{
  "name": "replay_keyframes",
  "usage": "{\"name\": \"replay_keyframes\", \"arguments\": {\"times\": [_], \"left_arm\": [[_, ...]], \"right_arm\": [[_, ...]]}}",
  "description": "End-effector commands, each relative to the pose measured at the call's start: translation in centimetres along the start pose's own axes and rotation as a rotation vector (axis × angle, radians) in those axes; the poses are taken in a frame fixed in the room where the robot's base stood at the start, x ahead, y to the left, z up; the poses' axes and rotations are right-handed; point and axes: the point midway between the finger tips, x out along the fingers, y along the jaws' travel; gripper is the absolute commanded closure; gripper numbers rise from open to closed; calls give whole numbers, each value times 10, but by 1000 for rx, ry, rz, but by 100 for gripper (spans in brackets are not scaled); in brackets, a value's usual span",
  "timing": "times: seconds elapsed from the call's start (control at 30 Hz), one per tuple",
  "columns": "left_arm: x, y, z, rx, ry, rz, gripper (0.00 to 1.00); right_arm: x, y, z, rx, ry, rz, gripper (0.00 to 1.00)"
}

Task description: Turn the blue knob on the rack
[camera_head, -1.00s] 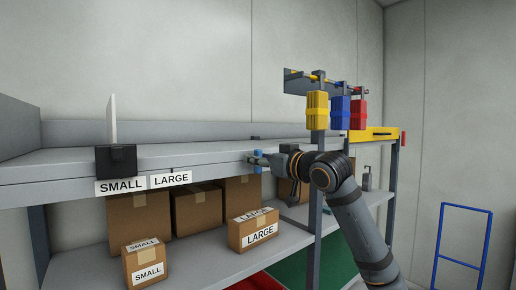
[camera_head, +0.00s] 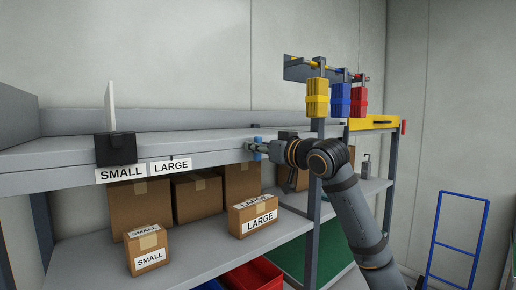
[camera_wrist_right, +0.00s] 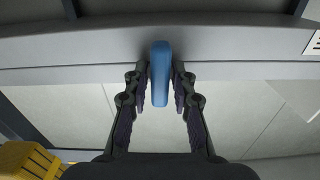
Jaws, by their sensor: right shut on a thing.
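The blue knob (camera_head: 257,150) sits on the front edge of the rack's upper shelf (camera_head: 215,150), right of the LARGE label. My right gripper (camera_head: 261,149) reaches it from the right and is shut on it. In the right wrist view the knob (camera_wrist_right: 160,72) is a narrow blue bar, lengthwise between the two dark fingertips (camera_wrist_right: 160,85), one on each long side. In the head view the fingers partly cover the knob. My left gripper is not in view.
Cardboard boxes (camera_head: 198,200) stand on the lower shelf. Yellow, blue and red blocks (camera_head: 317,98) hang from a rail above my right arm. A rack post (camera_head: 314,225) stands close to this arm. A red bin (camera_head: 255,275) lies below and a blue trolley frame (camera_head: 459,240) stands right.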

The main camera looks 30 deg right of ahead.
Motion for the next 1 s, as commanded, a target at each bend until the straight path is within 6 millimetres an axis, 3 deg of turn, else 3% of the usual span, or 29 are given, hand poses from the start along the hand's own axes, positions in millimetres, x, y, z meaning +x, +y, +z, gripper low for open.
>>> {"name": "replay_keyframes", "arguments": {"times": [1.0], "left_arm": [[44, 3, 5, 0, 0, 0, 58]], "right_arm": [[0, 5, 4, 887, 5, -3, 100]]}}
